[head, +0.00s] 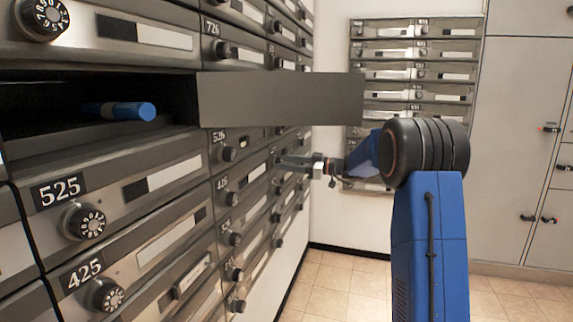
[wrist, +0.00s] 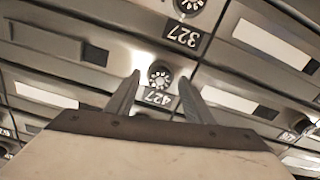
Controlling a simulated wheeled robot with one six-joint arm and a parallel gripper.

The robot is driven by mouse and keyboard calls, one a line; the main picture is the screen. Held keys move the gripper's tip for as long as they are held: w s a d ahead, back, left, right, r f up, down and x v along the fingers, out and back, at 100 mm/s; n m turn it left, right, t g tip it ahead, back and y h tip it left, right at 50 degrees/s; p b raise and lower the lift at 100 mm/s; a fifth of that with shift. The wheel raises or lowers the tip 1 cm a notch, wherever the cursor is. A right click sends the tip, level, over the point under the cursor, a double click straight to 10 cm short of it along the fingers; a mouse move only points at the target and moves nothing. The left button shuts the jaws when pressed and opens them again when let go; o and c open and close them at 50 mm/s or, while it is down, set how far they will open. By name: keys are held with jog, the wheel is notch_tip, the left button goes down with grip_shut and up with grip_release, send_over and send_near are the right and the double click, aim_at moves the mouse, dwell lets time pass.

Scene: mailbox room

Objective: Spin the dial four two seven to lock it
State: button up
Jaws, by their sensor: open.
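The 427 dial (wrist: 158,75) shows in the wrist view as a round numbered knob with its black 427 plate (wrist: 157,97) beside it; the picture is upside down. My gripper (wrist: 160,79) is open, with one finger on each side of the dial in the picture. I cannot tell whether the fingers touch it. In the head view my gripper (head: 284,162) reaches left to the mailbox wall, beyond the open door. I cannot make out the 427 dial there.
An open mailbox door (head: 280,98) sticks out above my gripper; its compartment holds a blue cylinder (head: 120,111). Neighbouring dials 525 (head: 86,222), 425 (head: 108,295) and 327 (wrist: 188,5) are near. Tiled floor (head: 335,285) is clear.

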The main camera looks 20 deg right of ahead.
jog(key=c, duration=1.1)
jog(key=shift+o, duration=0.3)
jog(key=shift+m, duration=0.4)
